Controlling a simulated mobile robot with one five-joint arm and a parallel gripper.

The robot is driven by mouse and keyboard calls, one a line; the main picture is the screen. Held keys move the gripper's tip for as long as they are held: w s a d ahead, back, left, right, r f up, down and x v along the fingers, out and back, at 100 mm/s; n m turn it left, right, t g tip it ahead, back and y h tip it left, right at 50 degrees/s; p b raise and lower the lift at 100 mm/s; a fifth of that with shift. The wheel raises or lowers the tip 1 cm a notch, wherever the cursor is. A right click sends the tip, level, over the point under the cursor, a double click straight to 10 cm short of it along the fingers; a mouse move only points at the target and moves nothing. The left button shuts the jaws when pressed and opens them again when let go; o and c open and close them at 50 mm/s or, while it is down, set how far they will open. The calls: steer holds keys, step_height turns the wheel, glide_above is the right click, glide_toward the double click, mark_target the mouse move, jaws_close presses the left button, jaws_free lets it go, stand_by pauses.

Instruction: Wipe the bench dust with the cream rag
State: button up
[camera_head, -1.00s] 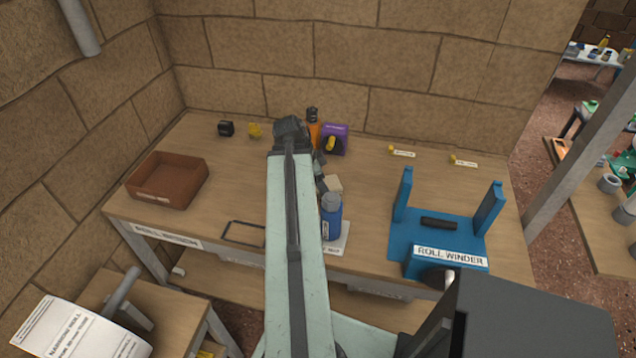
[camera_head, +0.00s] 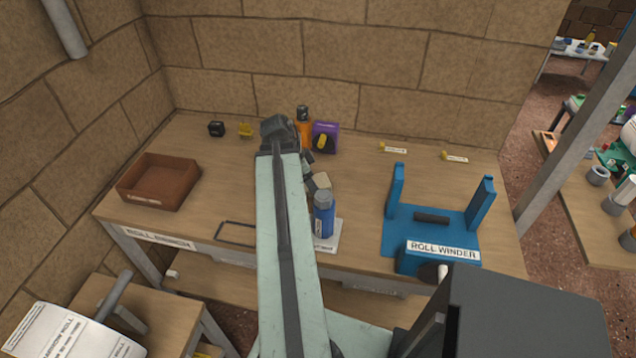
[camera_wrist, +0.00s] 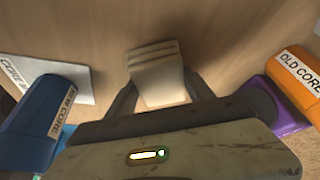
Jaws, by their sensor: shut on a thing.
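The cream rag (camera_wrist: 158,80) shows in the wrist view as a small folded, layered block between my fingers. My gripper (camera_wrist: 163,88) is shut on it, over the bare wood of the bench (camera_head: 360,180). In the head view the rag (camera_head: 323,180) shows just right of my arm, behind the blue core; my arm hides most of my gripper there. I cannot make out dust on the bench in either view. I cannot tell whether the rag touches the wood.
A blue core (camera_head: 323,218) stands on a pale mat (camera_head: 334,240) close to the rag. An orange core (camera_head: 304,128) and a purple box (camera_head: 331,130) stand behind. A blue roll winder (camera_head: 440,258) is at right, a brown tray (camera_head: 150,187) at left. The back right is mostly clear.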

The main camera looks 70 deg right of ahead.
steer(key=shift+w+a, duration=0.15)
steer(key=shift+w, duration=1.05)
steer(key=shift+w+a, duration=0.2)
steer(key=shift+w, duration=1.05)
steer(key=shift+w+a, duration=0.15)
steer(key=shift+w, duration=1.05)
steer(key=shift+w+d+f, duration=0.1)
steer(key=shift+d, duration=0.85)
